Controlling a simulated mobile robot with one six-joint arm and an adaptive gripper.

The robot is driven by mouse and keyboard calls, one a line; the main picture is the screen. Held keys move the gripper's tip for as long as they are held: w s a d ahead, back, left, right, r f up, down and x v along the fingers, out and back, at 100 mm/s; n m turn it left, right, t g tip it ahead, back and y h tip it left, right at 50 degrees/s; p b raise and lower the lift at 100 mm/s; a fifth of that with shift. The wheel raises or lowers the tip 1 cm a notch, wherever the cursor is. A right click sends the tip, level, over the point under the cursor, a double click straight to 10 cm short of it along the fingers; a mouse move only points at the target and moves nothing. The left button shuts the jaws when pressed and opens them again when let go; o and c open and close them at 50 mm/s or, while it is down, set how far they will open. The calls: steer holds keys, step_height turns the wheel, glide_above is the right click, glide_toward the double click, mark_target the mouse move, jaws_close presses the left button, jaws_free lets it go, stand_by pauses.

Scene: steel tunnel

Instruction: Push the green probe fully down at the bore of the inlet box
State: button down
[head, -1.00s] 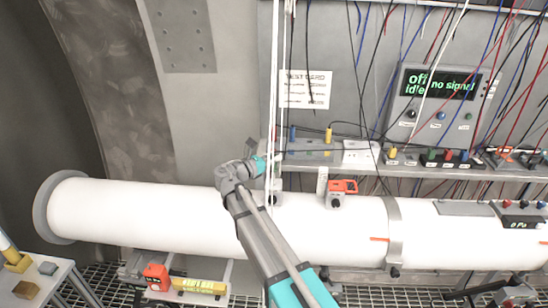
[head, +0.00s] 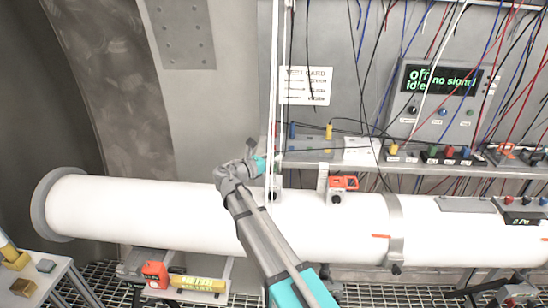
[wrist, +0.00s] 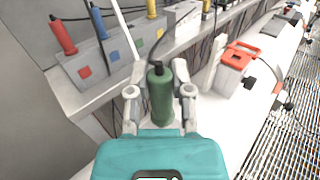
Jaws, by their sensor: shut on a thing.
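The green probe (wrist: 161,98) stands roughly upright between the fingers of my gripper (wrist: 160,100) in the wrist view, with a dark cable rising from its top. My gripper is shut on it, above the white pipe (wrist: 192,130). The probe's lower end and any bore under it are hidden by my gripper. A grey box with an orange top (wrist: 235,68) sits on the pipe to the right, apart from the probe; the head view shows it too (head: 343,183). I cannot tell whether this is the inlet box. In the head view my arm hides the probe.
A grey holder (wrist: 95,65) with red, blue and yellow probes and coloured squares stands on the shelf behind. Thin cables and a pale vertical rod (head: 275,100) pass close to my gripper. The display (head: 438,82) reads "off", "idle", "no signal".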

mark_target(273, 169)
steer(key=shift+f+b, duration=1.55)
steer(key=shift+f, duration=0.05)
steer(key=shift+c, duration=2.2)
jaws_free()
steer(key=shift+a, duration=0.1)
steer(key=v, duration=1.2)
steer(key=shift+r, duration=0.1)
